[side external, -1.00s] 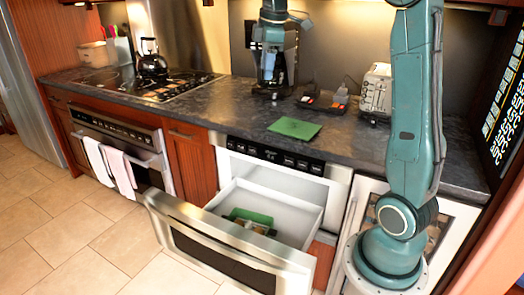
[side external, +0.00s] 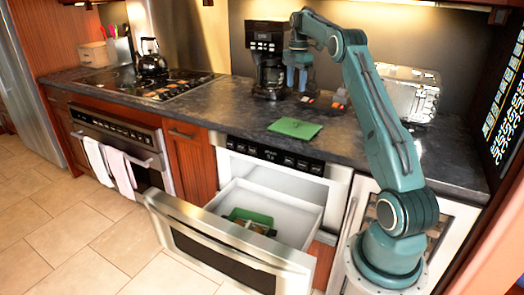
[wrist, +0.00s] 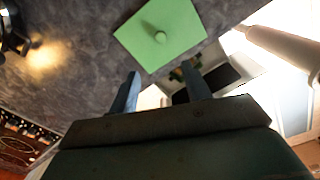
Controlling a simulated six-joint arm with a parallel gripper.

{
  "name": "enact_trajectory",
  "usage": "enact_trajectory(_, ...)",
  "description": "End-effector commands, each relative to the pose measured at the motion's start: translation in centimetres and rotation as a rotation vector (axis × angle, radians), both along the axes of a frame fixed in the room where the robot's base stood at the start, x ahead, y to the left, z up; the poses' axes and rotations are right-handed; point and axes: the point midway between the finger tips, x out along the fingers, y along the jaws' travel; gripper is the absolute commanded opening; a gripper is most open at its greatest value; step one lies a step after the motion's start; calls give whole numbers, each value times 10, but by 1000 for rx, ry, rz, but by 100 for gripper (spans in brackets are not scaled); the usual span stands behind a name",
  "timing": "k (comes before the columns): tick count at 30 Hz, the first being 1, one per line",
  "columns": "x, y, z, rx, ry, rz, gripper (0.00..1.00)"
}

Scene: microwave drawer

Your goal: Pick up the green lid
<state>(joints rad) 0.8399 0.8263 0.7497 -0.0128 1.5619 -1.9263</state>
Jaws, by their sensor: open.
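The green lid (side external: 295,128) is a flat green square lying on the dark counter above the open drawer.
The microwave drawer (side external: 222,245) stands open below the counter, with a green container (side external: 250,217) inside. A coffee maker (side external: 268,60) stands left of my gripper. A toaster (side external: 410,93) is at the back right. Small dark items (side external: 328,103) lie behind the lid.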

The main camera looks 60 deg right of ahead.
Motion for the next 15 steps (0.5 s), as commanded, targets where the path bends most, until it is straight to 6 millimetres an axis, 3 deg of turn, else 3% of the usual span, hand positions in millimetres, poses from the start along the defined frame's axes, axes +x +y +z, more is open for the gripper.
enact_trajectory(15,-2,-4,-17,5,4,9,48)
